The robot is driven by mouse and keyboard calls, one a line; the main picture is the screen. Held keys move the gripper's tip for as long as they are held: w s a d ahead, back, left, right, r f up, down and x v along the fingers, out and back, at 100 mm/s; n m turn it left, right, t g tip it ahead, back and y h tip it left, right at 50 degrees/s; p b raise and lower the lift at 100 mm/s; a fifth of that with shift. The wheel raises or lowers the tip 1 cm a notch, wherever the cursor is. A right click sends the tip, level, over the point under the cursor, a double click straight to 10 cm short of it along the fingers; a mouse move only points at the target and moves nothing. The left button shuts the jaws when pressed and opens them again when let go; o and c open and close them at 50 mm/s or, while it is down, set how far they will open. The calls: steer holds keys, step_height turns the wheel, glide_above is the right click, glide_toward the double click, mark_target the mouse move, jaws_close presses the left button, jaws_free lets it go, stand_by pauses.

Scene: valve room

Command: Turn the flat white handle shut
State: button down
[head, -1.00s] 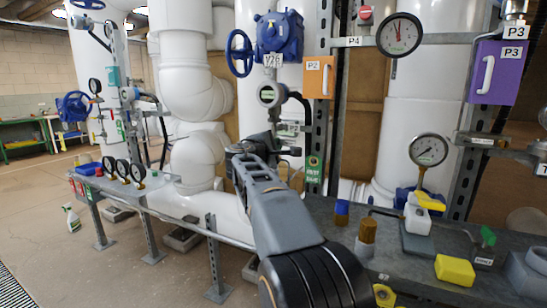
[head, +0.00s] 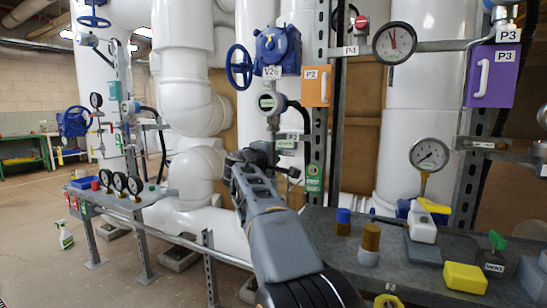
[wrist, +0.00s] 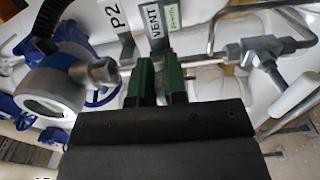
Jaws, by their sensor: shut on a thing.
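My gripper (head: 250,160) reaches in front of the white pipes, below the round gauge head on the vertical line. In the wrist view its two dark green fingers (wrist: 158,82) stand close together, with a narrow pale strip between them. I take this strip to be the flat white handle (wrist: 158,72); only a little of it shows, and its angle cannot be told. In the head view my gripper and arm hide the handle. A VENT tag (wrist: 158,21) hangs just beyond the fingers.
A round gauge head (wrist: 52,103) is close left of the fingers, and a metal fitting with bent tube (wrist: 255,50) is at right. An orange box (head: 318,87) and a steel post stand right of my gripper. A cluttered bench (head: 345,262) lies right of my arm.

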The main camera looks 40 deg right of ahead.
steer(key=c, duration=1.2)
jaws_free()
steer(key=shift+o, duration=0.2)
steer(key=v, duration=1.4)
steer(key=shift+d+p, duration=0.1)
steer(key=shift+p, duration=0.2)
steer(key=s+a+f+m+g+y+p, duration=0.1)
steer(key=s+a+m+g+y+p, duration=0.3)
steer(key=s+a+y+p, duration=1.1)
steer(key=s+m+y+p, duration=0.1)
steer(key=p, duration=1.7)
steer(key=shift+s+a+f+g, duration=0.2)
steer(key=shift+s+f+g, duration=0.1)
steer(key=shift+s+g, duration=0.1)
